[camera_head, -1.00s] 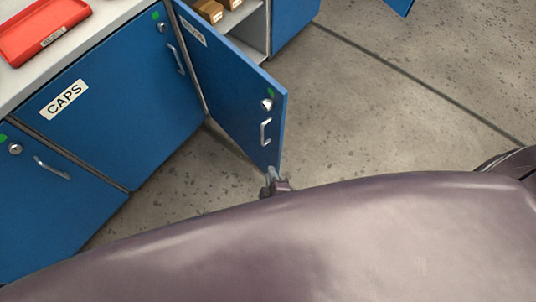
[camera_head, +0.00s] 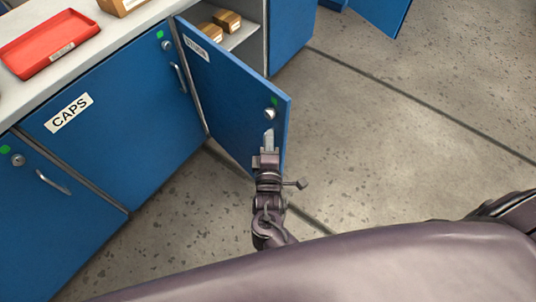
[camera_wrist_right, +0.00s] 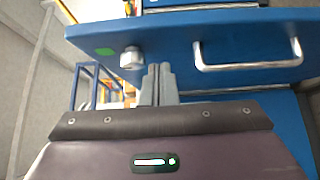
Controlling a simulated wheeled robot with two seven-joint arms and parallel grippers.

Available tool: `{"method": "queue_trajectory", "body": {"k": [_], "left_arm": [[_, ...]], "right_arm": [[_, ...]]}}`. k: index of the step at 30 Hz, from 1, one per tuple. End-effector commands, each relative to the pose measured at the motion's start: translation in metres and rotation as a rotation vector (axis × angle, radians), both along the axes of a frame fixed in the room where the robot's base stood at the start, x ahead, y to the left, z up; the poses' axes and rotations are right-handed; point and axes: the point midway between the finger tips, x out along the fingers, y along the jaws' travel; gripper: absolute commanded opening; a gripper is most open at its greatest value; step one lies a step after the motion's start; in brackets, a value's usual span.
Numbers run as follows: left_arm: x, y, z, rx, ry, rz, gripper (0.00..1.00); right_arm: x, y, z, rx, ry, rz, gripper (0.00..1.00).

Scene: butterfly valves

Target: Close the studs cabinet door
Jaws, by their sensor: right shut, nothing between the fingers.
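The studs cabinet door (camera_head: 232,95) is blue and stands open, swung out from the cabinet front. Its label is partly readable, and it has a round lock (camera_head: 270,114) and a green mark near its free edge. My right gripper (camera_head: 269,138) is shut and empty, its fingertips at the outer face of the door just below the lock. In the right wrist view the shut fingers (camera_wrist_right: 158,84) point at the door (camera_wrist_right: 190,35), between the lock (camera_wrist_right: 131,57) and the handle (camera_wrist_right: 250,62). I cannot tell whether they touch it. My left gripper is out of view.
The closed CAPS door (camera_head: 115,115) is left of the open door. A red tray (camera_head: 50,45) lies on the counter. Small boxes (camera_head: 227,21) sit on the shelf behind the open door. Another blue door (camera_head: 381,14) stands open at the top right. The floor right of the door is clear.

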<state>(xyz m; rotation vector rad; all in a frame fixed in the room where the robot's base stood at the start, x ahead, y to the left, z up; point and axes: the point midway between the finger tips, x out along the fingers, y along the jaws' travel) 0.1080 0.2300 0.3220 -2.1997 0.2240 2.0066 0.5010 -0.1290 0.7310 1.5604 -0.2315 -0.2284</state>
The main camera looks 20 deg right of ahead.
Motion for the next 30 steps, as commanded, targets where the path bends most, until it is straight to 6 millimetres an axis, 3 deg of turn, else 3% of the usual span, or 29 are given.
{"method": "queue_trajectory", "body": {"k": [6, 23, 30], "left_arm": [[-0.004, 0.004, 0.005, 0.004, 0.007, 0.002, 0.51], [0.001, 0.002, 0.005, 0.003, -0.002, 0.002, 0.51], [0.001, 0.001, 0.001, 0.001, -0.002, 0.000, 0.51]], "right_arm": [[0.010, -0.025, 0.000, -0.003, 0.003, -0.001, 0.00], [0.014, -0.033, -0.001, -0.004, 0.002, 0.006, 0.00], [0.030, -0.066, -0.001, -0.012, 0.000, 0.068, 0.00]]}}
